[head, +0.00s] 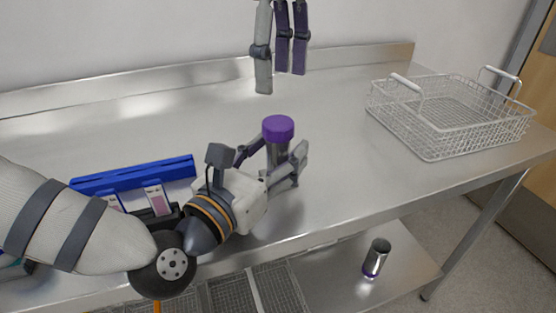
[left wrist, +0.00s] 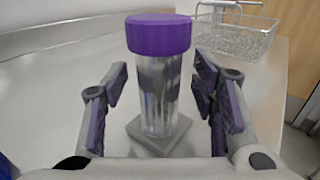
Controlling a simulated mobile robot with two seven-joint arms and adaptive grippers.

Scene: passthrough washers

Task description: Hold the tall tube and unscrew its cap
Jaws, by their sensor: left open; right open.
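The tall tube (head: 278,153) is clear with a purple cap (head: 278,128) and stands upright on the steel table. In the left wrist view the tube (left wrist: 160,95) stands on a small grey square base (left wrist: 150,146), with the cap (left wrist: 160,34) on top. My left gripper (head: 272,158) is open, with its fingers on either side of the tube. The left wrist view shows a gap between the tube and each finger pad (left wrist: 162,105). My right gripper (head: 278,80) hangs open and empty above and behind the cap, its upper part cut off by the frame edge.
A white wire basket (head: 440,153) stands on the right of the table (head: 345,130). A blue rack (head: 135,174) and pink-white labelled items (head: 157,199) lie at the left near my left arm. The table between tube and basket is clear.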

